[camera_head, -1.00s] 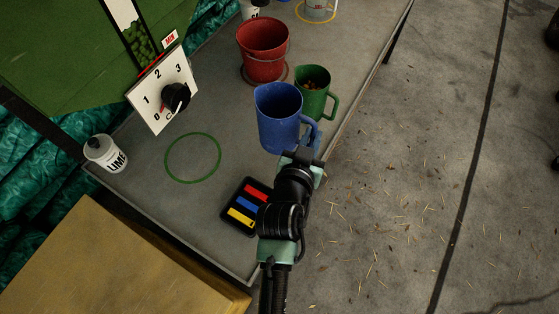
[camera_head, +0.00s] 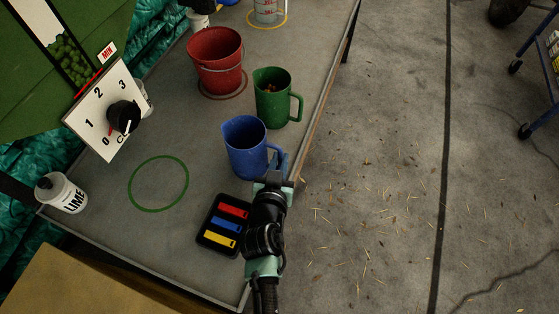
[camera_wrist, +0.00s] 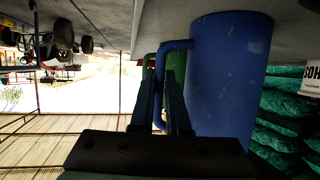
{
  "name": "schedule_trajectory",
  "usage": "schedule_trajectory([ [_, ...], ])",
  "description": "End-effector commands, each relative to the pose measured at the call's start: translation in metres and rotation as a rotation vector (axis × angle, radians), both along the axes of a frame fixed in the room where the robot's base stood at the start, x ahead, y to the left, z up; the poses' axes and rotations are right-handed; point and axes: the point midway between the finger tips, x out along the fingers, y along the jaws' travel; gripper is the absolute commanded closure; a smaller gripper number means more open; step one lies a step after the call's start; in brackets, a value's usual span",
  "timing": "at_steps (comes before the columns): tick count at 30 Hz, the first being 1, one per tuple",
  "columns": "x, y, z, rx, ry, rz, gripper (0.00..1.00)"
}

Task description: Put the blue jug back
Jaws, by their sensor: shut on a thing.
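The blue jug (camera_head: 246,147) is upright and looks empty, at the table's right side in the head view. My gripper (camera_head: 273,181) is shut on its handle, on the near right side of the jug. In the wrist view the jug (camera_wrist: 230,85) fills the right centre, with its handle between my fingers (camera_wrist: 163,85). I cannot tell whether its base touches the table. A green ring (camera_head: 131,193) is marked on the table to the left of the jug, with nothing inside it.
A green jug (camera_head: 271,100) with contents stands just behind the blue jug. A red bucket (camera_head: 216,62) stands on a reddish ring further back. A black pad with coloured bars (camera_head: 205,237) lies nearer, beside my arm. A LIME bottle (camera_head: 66,195) and a dial (camera_head: 98,118) are left.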

Motion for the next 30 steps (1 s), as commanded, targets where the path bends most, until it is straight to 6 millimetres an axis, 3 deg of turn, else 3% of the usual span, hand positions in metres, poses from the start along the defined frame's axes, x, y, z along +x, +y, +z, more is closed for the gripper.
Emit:
schedule_trajectory([
  [9, 0.001, 0.0, -0.002, 0.001, -0.003, 0.0, 1.0],
  [10, 0.0, 0.0, -0.001, 0.0, -0.002, 0.0, 0.81],
  [14, 0.0, 0.0, -0.001, 0.0, -0.001, 0.0, 0.57],
  [26, 0.0, 0.0, 0.005, 0.0, -0.002, 0.0, 0.56],
  [30, -0.018, 0.004, 0.01, 0.002, 0.0, 0.0, 0.56],
])
